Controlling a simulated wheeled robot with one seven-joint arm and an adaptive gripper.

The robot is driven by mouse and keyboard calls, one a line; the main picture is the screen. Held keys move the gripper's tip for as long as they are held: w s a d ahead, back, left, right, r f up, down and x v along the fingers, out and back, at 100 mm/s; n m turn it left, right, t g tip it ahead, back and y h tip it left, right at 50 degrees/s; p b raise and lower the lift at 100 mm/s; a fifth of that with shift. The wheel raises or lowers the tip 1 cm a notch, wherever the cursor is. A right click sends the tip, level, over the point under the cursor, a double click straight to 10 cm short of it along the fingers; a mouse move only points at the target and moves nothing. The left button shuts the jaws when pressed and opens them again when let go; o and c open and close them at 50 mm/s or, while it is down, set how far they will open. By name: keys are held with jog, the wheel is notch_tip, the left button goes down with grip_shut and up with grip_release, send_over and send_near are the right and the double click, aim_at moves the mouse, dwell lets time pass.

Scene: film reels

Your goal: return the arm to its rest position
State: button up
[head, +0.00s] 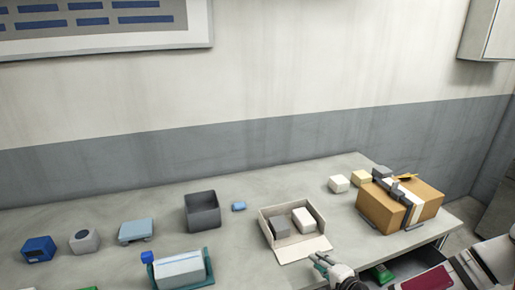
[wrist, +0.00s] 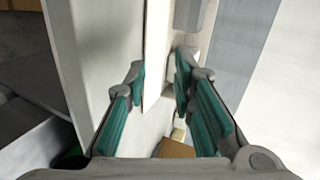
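My gripper (head: 319,262) shows at the bottom of the head view, in front of the open tray on the table. In the wrist view my gripper (wrist: 158,74) has its two teal-padded fingers spread apart.
The grey table (head: 245,258) carries an open tray (head: 291,254) with two blocks, a dark grey bin (head: 202,212), a strapped cardboard box (head: 430,203), and a teal holder (head: 209,265). Several small items stand at the left. The wall (head: 270,60) is behind.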

jog(key=n, duration=0.1)
jog(key=n+g, duration=0.1)
jog(key=r+n+g, duration=0.1)
jog(key=shift+s, duration=0.25)
jog(key=s+d+r+n+g+h, duration=0.2)
jog(key=s+r+n+g+h, duration=0.15)
jog(key=r, duration=0.85)
jog(key=s+d+r+n+g+h, duration=0.15)
jog(key=s+r+n, duration=0.3)
jog(key=r, duration=0.75)
jog(key=s+a+r+n, duration=0.1)
jog(key=s+a+r, duration=0.2)
jog(key=s+r, duration=0.4)
jog(key=s+a+r+n, duration=0.1)
jog(key=s+a+r, duration=0.3)
jog(key=s+r, duration=0.3)
jog(key=s, duration=0.4)
jog(key=shift+s+a+r+n+y+b, duration=0.15)
jog(key=shift+a+r+n+y+b, duration=0.1)
jog(key=shift+n+y+b, duration=0.15)
